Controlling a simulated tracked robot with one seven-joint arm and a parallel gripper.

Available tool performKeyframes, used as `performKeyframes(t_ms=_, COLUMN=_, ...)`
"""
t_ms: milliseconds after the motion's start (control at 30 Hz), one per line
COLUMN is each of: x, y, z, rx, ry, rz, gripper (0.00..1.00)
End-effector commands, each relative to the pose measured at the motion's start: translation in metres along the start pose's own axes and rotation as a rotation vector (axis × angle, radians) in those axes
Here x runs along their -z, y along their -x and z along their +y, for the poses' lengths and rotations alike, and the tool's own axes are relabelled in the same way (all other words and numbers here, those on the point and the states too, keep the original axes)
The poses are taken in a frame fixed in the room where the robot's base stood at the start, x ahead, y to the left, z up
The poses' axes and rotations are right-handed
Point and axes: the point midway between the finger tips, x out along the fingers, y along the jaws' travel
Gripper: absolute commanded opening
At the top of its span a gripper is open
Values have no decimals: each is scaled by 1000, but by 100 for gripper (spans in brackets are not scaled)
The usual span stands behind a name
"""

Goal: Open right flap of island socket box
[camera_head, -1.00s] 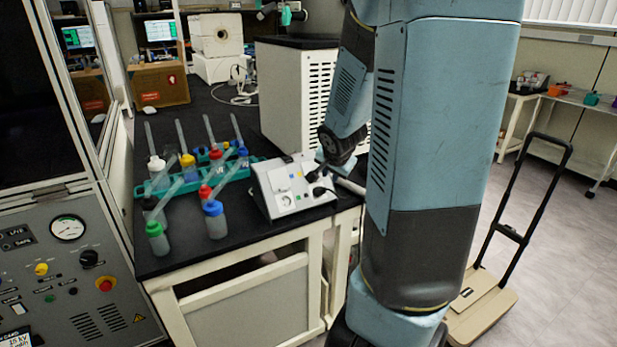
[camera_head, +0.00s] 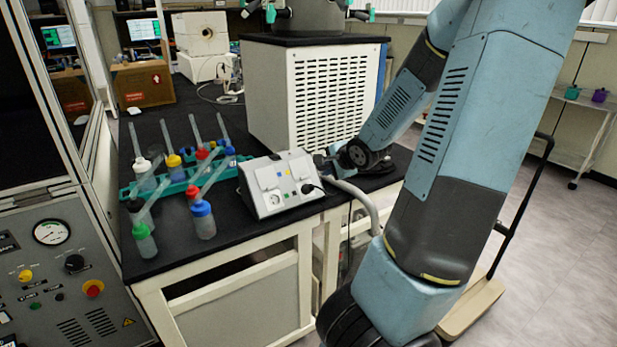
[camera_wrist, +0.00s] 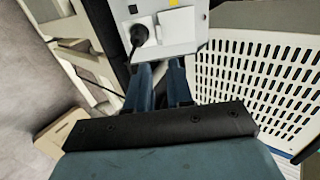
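The island socket box (camera_head: 292,203) is a grey-white box with a sloped panel at the bench's right front corner. Its left socket (camera_head: 274,199) is bare, with a white flap (camera_head: 267,178) above it. A black plug (camera_head: 311,188) sits in the right socket. In the wrist view the plug (camera_wrist: 139,34) is beside the white right flap (camera_wrist: 178,28), which stands raised off the panel. My gripper (camera_head: 326,163) is at the box's right side. In the wrist view its two blue fingers (camera_wrist: 162,68) are apart, with tips close to the flap; contact cannot be told.
A vented white cabinet (camera_head: 312,98) stands close behind the box. A green rack (camera_head: 178,180) with several capped bottles is to its left on the black bench (camera_head: 166,251). A cart (camera_head: 475,312) with a black handle stands at right on the floor.

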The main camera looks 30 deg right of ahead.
Motion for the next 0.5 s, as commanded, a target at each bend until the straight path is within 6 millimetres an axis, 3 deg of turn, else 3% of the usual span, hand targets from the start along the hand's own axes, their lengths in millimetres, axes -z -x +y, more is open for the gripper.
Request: performKeyframes(t_ms=500, x=-1, y=-27, z=0, rx=-2, ry=1, rz=-1, gripper=21)
